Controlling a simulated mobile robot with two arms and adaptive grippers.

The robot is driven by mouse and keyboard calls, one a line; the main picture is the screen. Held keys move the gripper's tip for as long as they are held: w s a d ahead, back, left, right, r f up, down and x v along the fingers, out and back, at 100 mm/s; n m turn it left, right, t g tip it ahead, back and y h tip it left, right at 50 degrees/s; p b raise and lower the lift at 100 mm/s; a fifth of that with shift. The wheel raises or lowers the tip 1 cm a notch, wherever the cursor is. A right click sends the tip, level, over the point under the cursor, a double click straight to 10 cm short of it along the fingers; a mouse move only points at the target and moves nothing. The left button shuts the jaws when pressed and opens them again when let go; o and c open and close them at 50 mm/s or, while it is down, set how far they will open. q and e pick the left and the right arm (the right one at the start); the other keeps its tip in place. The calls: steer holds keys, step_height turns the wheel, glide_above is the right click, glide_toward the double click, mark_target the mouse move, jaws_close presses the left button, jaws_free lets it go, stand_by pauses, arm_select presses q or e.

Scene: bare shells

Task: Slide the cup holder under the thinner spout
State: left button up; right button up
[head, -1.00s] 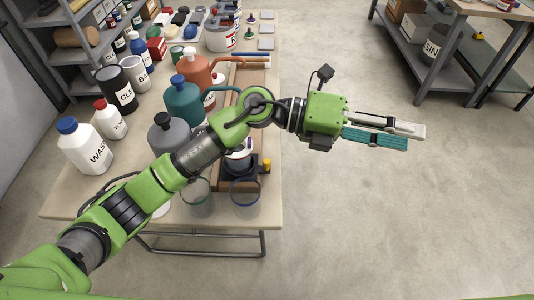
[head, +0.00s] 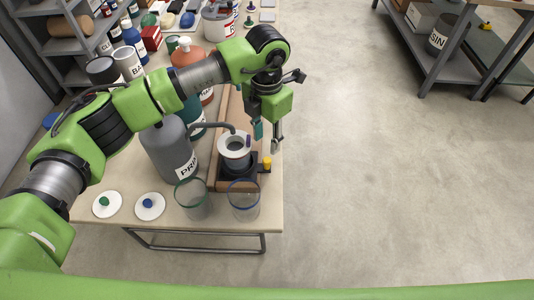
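The cup holder (head: 238,172) is a dark block with a yellow knob (head: 266,162), carrying a white-rimmed cup (head: 235,143). It sits at the near end of a brown wooden track (head: 219,172). A grey pump bottle (head: 168,152) stands left of it, its dark spout reaching to the cup's far rim. A teal bottle (head: 194,112) and an orange bottle (head: 184,56) stand farther back. My arm hides their spouts, so I cannot compare thickness. My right gripper is out of view.
Two clear beakers, green-rimmed (head: 193,199) and blue-rimmed (head: 244,200), stand at the near table edge, in front of the holder. Two white lids (head: 107,204) (head: 150,206) lie left of them. Bottles crowd the back left. Open floor (head: 390,190) lies right of the table.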

mark_target(267, 160)
arm_select(q)
step_height(267, 160, down, 8)
steer(key=shift+f+p, duration=0.15)
steer(key=shift+p, duration=0.5)
jaws_close()
